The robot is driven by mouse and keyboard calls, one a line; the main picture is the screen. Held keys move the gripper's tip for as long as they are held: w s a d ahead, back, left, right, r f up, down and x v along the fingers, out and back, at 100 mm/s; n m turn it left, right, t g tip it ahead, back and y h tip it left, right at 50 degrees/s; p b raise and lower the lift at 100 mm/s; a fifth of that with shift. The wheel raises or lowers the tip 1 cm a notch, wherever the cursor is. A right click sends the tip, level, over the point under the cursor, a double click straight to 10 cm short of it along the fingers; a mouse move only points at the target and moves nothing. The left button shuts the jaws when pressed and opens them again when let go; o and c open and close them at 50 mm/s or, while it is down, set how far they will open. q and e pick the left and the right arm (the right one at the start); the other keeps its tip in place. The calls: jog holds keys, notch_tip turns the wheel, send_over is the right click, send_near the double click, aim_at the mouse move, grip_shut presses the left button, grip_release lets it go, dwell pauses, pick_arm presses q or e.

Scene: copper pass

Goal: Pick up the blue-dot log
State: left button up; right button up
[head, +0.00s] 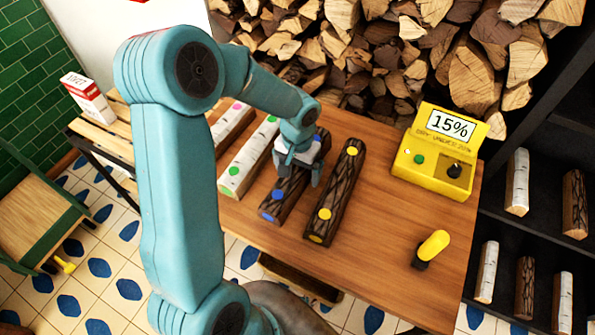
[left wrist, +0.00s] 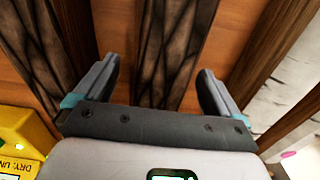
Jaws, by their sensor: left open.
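The blue-dot log (head: 272,203) is a dark, rough-barked split log with blue dots, lying on the wooden table in the head view. My left gripper (head: 298,172) is over its middle part, pointing down, and hides some of its top. In the left wrist view the blue-dot log (left wrist: 172,45) runs between the two fingers of my open left gripper (left wrist: 158,78), with a gap on each side. I cannot tell how far down the fingers reach beside it. My right gripper is not in view.
A dark yellow-dot log (head: 337,188) lies close on the right. White green-dot (head: 245,165) and pink-dot (head: 230,122) logs lie on the left. A yellow meter reading 15% (head: 440,150) and a yellow-handled tool (head: 432,248) stand farther right. Stacked firewood (head: 400,50) is behind.

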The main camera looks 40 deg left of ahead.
pick_arm(q)
jog(key=shift+f+b, duration=0.25)
jog(key=shift+b, duration=0.1)
dwell(0.4)
jog(key=c, duration=1.7)
jog(key=shift+r, duration=0.1)
jog(key=shift+r+p, duration=0.2)
jog(key=shift+p, duration=0.15)
jog(key=shift+w+a+r, duration=0.1)
jog(key=shift+r, duration=0.2)
jog(key=shift+s+r+p, duration=0.2)
jog(key=shift+r+p, duration=0.6)
jog(key=shift+r, duration=8.95)
